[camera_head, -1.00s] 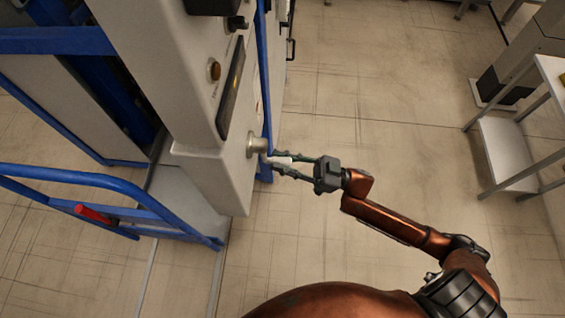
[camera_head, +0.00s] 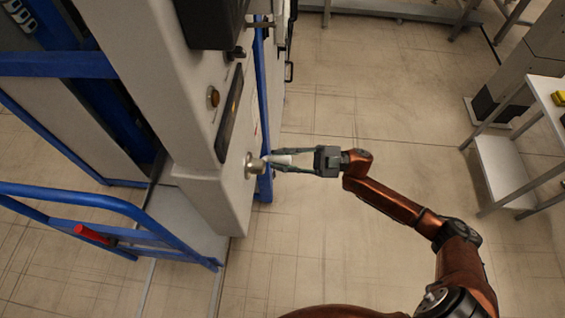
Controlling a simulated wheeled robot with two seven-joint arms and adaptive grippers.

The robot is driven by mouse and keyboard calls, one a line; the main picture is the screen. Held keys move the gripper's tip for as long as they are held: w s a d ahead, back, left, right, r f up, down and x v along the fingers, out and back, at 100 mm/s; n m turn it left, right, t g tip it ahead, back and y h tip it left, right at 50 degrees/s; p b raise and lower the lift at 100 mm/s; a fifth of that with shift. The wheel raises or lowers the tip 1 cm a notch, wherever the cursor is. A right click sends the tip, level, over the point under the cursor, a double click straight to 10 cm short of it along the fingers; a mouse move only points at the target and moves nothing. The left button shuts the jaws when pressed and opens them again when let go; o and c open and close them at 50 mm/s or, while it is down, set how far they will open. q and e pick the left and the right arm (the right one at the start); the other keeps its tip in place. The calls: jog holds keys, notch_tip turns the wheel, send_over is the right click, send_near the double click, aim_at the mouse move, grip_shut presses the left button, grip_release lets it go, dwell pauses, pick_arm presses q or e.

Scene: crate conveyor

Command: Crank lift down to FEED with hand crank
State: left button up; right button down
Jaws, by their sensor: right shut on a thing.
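The hand crank (camera_head: 278,159) is a pale handle beside a round metal hub (camera_head: 251,165) on the side of the grey lift column (camera_head: 185,140). My right gripper (camera_head: 272,162) reaches in from the right and is shut on the crank handle, with a finger on each side of it. The fingers partly cover the handle, and the crank arm is hard to make out. A dark display panel (camera_head: 229,120) and an amber button (camera_head: 213,97) are on the column above the hub. The FEED mark cannot be made out. My left gripper is out of view.
A blue rail (camera_head: 100,192) with a red grip (camera_head: 92,233) stands at the lower left. Blue uprights (camera_head: 262,110) run behind the column. A metal table (camera_head: 505,165) stands at the right. The floor between is clear.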

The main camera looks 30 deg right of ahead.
jog(key=shift+w+d+r, duration=0.15)
jog(key=shift+w+r, duration=0.05)
jog(key=shift+r, duration=0.1)
jog(key=c, duration=2.1)
grip_release()
jog(key=o, duration=0.4)
jog(key=shift+s+f, duration=0.1)
jog(key=shift+f, duration=0.05)
jog(key=v, duration=1.2)
